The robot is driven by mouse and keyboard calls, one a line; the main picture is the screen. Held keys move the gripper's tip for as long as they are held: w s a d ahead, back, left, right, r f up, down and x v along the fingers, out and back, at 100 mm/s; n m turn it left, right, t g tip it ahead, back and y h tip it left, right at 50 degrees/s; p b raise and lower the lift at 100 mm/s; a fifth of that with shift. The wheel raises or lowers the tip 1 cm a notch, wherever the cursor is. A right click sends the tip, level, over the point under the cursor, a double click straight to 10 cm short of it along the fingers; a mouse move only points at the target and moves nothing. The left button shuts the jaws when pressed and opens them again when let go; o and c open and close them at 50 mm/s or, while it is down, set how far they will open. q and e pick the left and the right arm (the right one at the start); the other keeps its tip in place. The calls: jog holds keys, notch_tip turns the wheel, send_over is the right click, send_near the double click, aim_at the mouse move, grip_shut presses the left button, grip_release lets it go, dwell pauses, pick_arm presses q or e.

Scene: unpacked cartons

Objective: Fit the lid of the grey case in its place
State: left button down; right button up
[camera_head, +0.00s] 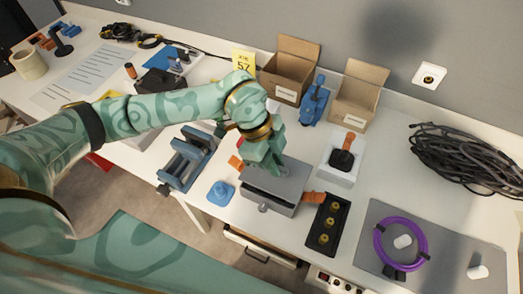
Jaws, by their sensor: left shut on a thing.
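The grey case (268,203) stands on the white table near its front edge, with a round latch or knob on its front. Its grey lid (289,179) is the flat panel over its top; I cannot tell whether it is seated or slightly raised. My left gripper (262,168) reaches down from above at the lid's back left part and is shut on it. The teal fingers and wrist hide that part of the lid and the case behind it. My right gripper is not in view.
A blue vise-like holder (187,160) and blue knobbed piece (220,193) lie left of the case. A black tray with yellow round parts (327,225) and an orange piece (315,198) are close on its right. Open cartons (290,70) stand behind; coiled black cable (468,158) lies right.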

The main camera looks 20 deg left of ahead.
pick_arm(q)
jog(key=shift+w+f, duration=0.15)
jog(key=shift+a+f+b, duration=0.1)
jog(key=shift+f+b, duration=0.95)
jog(key=shift+b, duration=0.05)
jog(key=shift+r, duration=0.1)
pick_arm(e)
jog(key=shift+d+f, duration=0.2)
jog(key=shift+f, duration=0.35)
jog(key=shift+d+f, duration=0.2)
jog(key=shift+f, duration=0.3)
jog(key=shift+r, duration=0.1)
pick_arm(q)
jog(key=shift+r+p, duration=0.1)
jog(key=shift+p, duration=0.25)
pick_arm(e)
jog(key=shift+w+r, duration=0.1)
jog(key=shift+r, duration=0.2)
pick_arm(q)
jog(key=shift+p, duration=0.3)
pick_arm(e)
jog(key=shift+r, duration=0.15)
